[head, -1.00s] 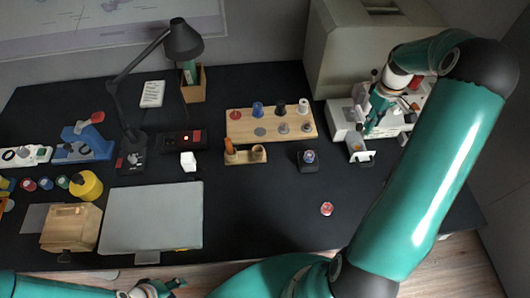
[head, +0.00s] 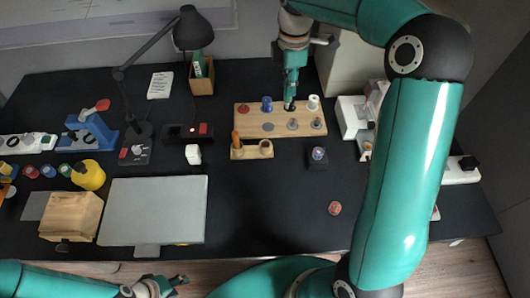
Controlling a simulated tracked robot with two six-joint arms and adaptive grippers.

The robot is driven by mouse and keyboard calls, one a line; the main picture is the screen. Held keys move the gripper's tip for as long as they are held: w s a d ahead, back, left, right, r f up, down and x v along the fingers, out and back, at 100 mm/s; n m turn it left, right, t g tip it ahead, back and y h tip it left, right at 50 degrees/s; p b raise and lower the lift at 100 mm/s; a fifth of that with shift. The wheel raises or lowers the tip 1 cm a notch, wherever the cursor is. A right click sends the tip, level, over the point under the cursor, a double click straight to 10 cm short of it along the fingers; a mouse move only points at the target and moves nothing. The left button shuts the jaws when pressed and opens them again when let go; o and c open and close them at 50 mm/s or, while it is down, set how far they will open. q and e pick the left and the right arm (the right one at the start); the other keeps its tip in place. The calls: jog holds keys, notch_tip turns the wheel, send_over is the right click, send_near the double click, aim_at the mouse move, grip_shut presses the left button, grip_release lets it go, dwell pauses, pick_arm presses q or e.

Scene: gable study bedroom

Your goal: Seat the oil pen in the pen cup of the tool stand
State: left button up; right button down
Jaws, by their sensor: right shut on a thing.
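The tool stand (head: 240,154) is a small wooden block left of the table's centre. An orange-handled tool (head: 236,139) stands at its left end. Its right end has a round wooden cup (head: 266,147), which looks empty from here. My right gripper (head: 290,91) is above the back of the peg board, behind and right of the stand. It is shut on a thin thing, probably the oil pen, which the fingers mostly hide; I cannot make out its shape. My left gripper (head: 161,288) is low at the front edge, away from the stand; its fingers are too small to judge.
The wooden peg board (head: 251,126) holds several coloured pieces behind the stand. A dark block (head: 317,163) stands to its right. A grey laptop-like slab (head: 152,210) lies front left, a lamp (head: 190,30) behind. The table front of the stand is clear except a red disc (head: 335,208).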

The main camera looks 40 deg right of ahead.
jog(key=w+a+n, duration=0.2)
jog(key=a, duration=0.4)
jog(key=shift+m, duration=0.3)
notch_tip(320, 180, down, 18)
jog(key=shift+d+f+p, duration=0.1)
jog(key=shift+f+p, duration=0.15)
jog(key=shift+p, duration=0.2)
jog(key=c, duration=1.5)
grip_release()
jog(key=shift+f, duration=0.1)
jog(key=o, duration=0.5)
jog(key=shift+c, duration=0.2)
